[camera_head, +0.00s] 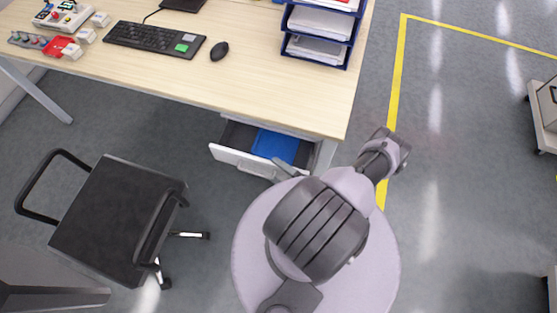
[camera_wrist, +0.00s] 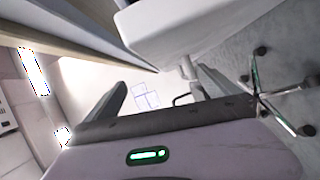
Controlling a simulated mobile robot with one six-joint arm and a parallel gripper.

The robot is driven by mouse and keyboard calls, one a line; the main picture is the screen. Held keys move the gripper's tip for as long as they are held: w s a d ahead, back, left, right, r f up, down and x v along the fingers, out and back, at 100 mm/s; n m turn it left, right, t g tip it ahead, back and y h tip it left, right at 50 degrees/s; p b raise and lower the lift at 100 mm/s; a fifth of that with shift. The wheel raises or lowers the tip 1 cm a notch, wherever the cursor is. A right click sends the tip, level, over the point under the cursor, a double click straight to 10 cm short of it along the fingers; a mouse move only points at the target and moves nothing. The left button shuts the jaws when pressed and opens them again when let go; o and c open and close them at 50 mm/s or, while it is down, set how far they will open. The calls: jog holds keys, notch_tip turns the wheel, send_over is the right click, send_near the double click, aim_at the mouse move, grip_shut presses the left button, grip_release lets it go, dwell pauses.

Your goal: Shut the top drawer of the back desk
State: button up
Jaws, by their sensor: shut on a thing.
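The back desk (camera_head: 270,93) has a light wood top. Its top drawer (camera_head: 228,155) is pulled out below the near edge, and a blue item (camera_head: 275,146) lies inside. My gripper (camera_head: 286,168) is at the right part of the drawer's white front, shut on the drawer handle. My arm hides part of the front and the handle. In the wrist view the pale drawer front (camera_wrist: 190,28) fills the top, with the handle (camera_wrist: 186,70) below it near the right finger of my gripper (camera_wrist: 160,82).
A black office chair (camera_head: 118,215) stands to the left of the drawer. A keyboard (camera_head: 155,39), a mouse (camera_head: 219,51) and blue letter trays (camera_head: 318,50) are on the desktop. Open grey floor with a yellow line (camera_head: 400,60) lies to the right.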

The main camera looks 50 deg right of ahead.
jog(key=shift+s+r, duration=0.15)
jog(key=shift+s, duration=0.1)
